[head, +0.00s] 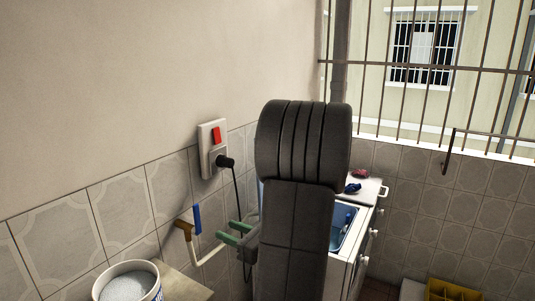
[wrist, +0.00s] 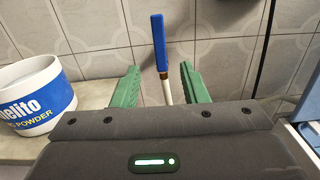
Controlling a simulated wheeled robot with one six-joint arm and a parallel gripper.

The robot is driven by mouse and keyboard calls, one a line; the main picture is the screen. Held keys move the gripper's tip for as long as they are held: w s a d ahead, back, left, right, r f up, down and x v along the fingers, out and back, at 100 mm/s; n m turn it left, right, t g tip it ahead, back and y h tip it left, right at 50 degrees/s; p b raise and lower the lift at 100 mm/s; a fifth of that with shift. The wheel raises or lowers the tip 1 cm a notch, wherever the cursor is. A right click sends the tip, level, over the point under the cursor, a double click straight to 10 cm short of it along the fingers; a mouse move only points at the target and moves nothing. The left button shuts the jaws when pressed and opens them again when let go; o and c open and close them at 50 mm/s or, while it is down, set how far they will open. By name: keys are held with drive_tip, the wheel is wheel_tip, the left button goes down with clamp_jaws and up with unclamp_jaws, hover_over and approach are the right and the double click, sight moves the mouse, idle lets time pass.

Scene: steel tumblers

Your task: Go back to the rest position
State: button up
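My gripper (head: 228,232) shows in the head view left of my dark arm, near the tiled wall. Its two green fingers also show in the wrist view (wrist: 160,84), spread well apart with a gap between them. I see nothing held in it. A tap with a blue lever (wrist: 157,42) appears between the fingers in the wrist view, seemingly behind them at the wall. The same blue lever shows left of the fingers in the head view (head: 197,219). My arm hides part of the scene behind it.
A white tub (head: 128,281) with a blue label stands on a ledge at lower left, and left of my gripper in the wrist view (wrist: 34,98). A wall socket (head: 212,148) has a black plug and hanging cord. A white appliance (head: 350,265) with a blue basin stands behind my arm.

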sight(196, 220)
drive_tip(key=p+x, duration=0.1)
drive_tip(key=x, duration=1.3)
drive_tip(key=shift+s+a+p, duration=0.1)
drive_tip(key=shift+a+p, duration=0.05)
drive_tip(key=shift+p, duration=0.2)
drive_tip(key=shift+s+f+n+b, duration=0.1)
drive_tip(key=shift+f+n+b, duration=0.05)
drive_tip(key=shift+n+b, duration=0.25)
drive_tip(key=shift+s+a+n+b, duration=0.1)
drive_tip(key=shift+s+n+b, duration=0.2)
drive_tip(key=shift+n, duration=0.4)
